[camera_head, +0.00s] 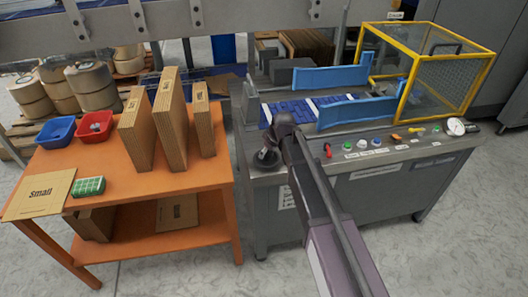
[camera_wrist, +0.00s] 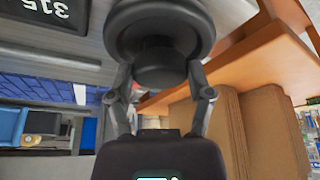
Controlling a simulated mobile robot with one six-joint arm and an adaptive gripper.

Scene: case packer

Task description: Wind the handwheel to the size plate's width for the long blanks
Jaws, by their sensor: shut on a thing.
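The handwheel (camera_wrist: 160,25) is a dark round wheel at the top of the wrist view, with a smaller dark round part below it. My gripper (camera_wrist: 162,78) is shut on the handwheel, one finger on each side of that part. In the head view my gripper (camera_head: 270,150) is at the machine's front left corner and largely hides the wheel. A dark display (camera_wrist: 45,10) beside the wheel shows 315, upside down and cut by the frame edge. A white plate (camera_head: 287,197) with small print, too small to read, is on the machine's front.
The machine (camera_head: 365,190) has blue side guides (camera_head: 333,77), a row of buttons and a yellow guard cage (camera_head: 455,85). At left an orange table (camera_head: 115,190) holds upright cardboard stacks (camera_head: 170,115), blue and red bins (camera_head: 95,127), and a card reading Small (camera_head: 40,193).

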